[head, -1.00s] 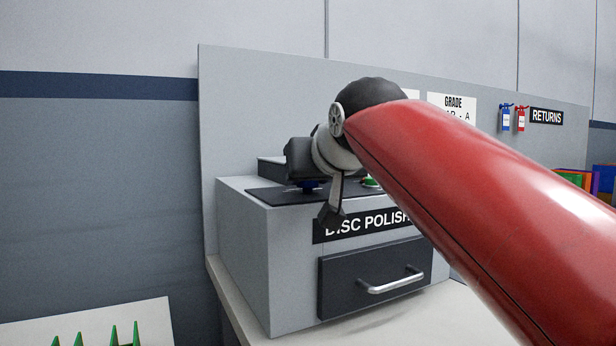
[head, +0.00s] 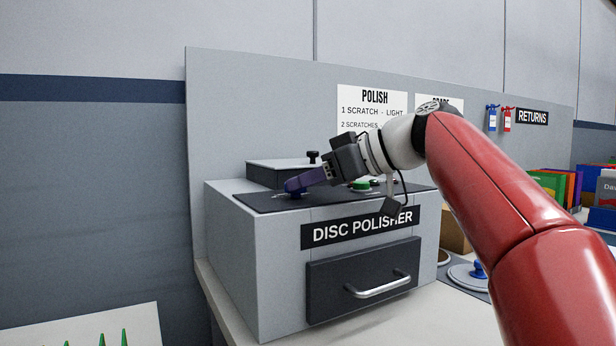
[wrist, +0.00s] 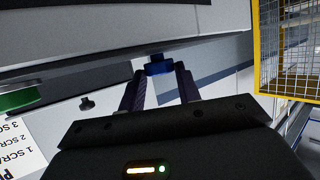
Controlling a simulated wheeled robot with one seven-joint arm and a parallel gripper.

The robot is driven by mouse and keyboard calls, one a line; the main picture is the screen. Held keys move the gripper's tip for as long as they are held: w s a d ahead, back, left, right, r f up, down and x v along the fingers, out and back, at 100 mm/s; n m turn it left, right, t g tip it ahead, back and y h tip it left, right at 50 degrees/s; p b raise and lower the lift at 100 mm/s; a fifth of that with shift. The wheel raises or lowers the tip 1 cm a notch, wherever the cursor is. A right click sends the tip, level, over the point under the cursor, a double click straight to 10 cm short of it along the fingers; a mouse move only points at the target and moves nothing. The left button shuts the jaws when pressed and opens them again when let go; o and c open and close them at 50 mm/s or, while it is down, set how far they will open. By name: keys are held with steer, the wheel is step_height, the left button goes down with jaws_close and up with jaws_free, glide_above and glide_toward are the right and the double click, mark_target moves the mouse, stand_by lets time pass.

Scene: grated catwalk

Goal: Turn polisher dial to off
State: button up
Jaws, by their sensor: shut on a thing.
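The disc polisher (head: 240,235) is a grey box with a dark top panel and a "DISC POLISHER" label. Its blue dial (head: 294,194) sits at the left of the panel, mostly covered by my fingers. My gripper (head: 300,184) reaches in from the right, low over the panel, with its purple fingers at the dial. In the wrist view the blue dial (wrist: 159,65) shows between the two fingertips (wrist: 158,76), which are closed on it. The dial's pointer direction and markings are too hidden to read.
A green button (head: 361,184) stands on the panel to the right of the dial, just behind my wrist. A black knob (head: 313,156) tops the raised lid behind. A drawer with a metal handle (head: 378,287) is below. A spiked board (head: 100,330) is at lower left.

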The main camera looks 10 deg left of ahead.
steer(key=shift+w+f+n+g, duration=0.1)
steer(key=shift+f+n+g, duration=0.15)
steer(key=shift+g, duration=0.25)
steer(key=o, duration=1)
steer(key=shift+r, duration=0.1)
steer(key=shift+d+r, duration=0.1)
steer(key=v, duration=0.7)
steer(key=shift+d, duration=0.25)
steer(key=shift+d, duration=0.1)
